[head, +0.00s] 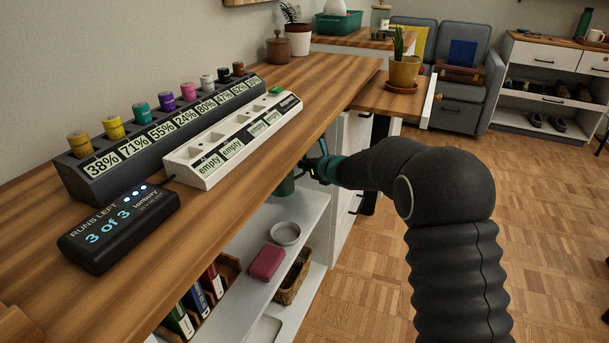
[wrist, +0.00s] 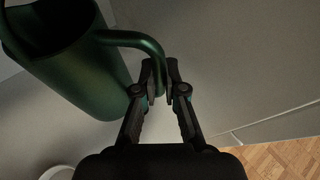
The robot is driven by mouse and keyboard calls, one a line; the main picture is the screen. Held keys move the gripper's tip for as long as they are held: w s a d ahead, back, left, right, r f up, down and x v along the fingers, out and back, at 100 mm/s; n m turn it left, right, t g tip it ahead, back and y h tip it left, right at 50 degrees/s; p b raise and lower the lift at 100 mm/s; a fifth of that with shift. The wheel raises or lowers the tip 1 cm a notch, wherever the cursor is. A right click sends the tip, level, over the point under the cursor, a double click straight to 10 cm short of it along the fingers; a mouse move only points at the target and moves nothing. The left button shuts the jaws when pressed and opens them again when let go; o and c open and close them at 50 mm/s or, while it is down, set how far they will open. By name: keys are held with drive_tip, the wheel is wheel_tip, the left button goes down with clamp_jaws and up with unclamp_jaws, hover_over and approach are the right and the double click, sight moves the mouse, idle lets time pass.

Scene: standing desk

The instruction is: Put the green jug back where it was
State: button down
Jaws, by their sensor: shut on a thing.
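The green jug (wrist: 80,75) fills the upper left of the wrist view, its open mouth and looped handle showing. My gripper (wrist: 163,72) is shut on the jug's handle. In the head view, a small part of the jug (head: 286,187) shows just below the desk's edge, at the white shelf unit. My gripper (head: 316,165) is beside it, to its right. The desk top hides most of the jug there. I cannot tell whether its base touches the shelf.
The white shelf (head: 300,222) bears a grey bowl (head: 285,234) and a dark red box (head: 267,262). The wooden desk top (head: 225,210) overhangs the shelf. Battery racks stand on the desk.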

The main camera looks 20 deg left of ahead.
sight(306, 173)
wheel_tip(306, 173, down, 3)
drive_tip(key=shift+r, duration=0.1)
drive_tip(key=shift+w+a+f, duration=0.1)
drive_tip(key=shift+w+f, duration=0.1)
drive_tip(key=shift+f, duration=0.35)
drive_tip(key=shift+f+b, duration=0.15)
drive_tip(key=shift+b, duration=0.2)
drive_tip(key=c, duration=1.5)
unclamp_jaws()
drive_tip(key=shift+c, duration=0.2)
drive_tip(key=shift+r+p, duration=0.25)
drive_tip(key=shift+p, duration=0.1)
drive_tip(key=shift+s+d, duration=0.25)
drive_tip(key=shift+d, duration=0.05)
drive_tip(key=b+v, duration=0.1)
drive_tip(key=v, duration=1)
drive_tip(key=shift+b, duration=0.3)
